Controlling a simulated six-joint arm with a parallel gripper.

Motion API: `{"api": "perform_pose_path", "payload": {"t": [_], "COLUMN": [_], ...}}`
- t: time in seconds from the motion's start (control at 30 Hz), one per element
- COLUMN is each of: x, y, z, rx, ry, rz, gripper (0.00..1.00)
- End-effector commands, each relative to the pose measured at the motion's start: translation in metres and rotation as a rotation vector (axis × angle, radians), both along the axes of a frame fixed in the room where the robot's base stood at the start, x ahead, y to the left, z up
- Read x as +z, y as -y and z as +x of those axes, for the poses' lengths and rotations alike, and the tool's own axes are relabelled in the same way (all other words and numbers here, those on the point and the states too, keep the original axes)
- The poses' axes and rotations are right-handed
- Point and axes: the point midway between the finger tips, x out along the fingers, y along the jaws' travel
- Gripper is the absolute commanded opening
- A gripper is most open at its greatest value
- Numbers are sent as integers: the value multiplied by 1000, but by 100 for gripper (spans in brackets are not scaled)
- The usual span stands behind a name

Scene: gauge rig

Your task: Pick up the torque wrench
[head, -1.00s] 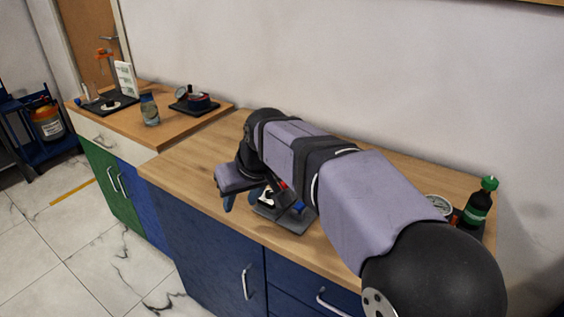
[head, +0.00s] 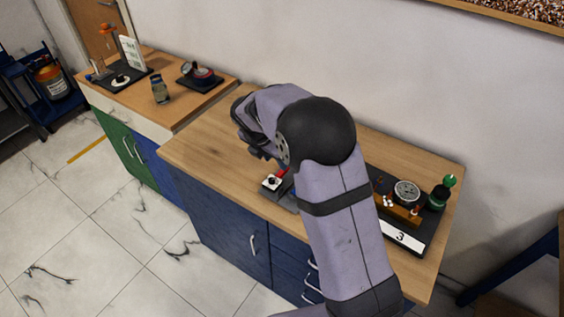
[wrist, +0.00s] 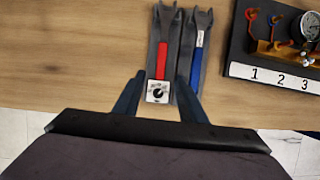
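Two hand tools lie side by side on dark holders with forked ends in the wrist view. One has a red handle (wrist: 162,60) and a white square block with a black round dial (wrist: 157,91) at its near end. The other has a blue handle (wrist: 199,38). I cannot tell for sure which is the torque wrench; the dial suggests the red one. The white block also shows in the head view (head: 272,183). My gripper (wrist: 159,76) is open, its blue fingers apart, with the red tool between them in the picture. Its height above the tool is unclear.
The wooden top (head: 205,150) left of the tools is clear.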

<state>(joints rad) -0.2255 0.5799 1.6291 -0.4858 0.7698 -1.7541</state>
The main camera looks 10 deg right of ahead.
Motion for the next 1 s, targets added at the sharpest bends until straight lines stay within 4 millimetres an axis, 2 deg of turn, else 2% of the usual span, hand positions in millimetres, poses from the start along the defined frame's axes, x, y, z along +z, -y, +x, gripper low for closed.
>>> {"api": "perform_pose_path", "payload": {"t": [0.2,0.5,0.77,1.0], "x": [-5,-22,-29,-51], "y": [3,8,10,16], "z": [-3,3,6,13], "rx": [27,23,24,24], "ry": [-25,-23,-24,-25], "rz": [-17,-15,-16,-16], "gripper": [38,38,38,38]}}
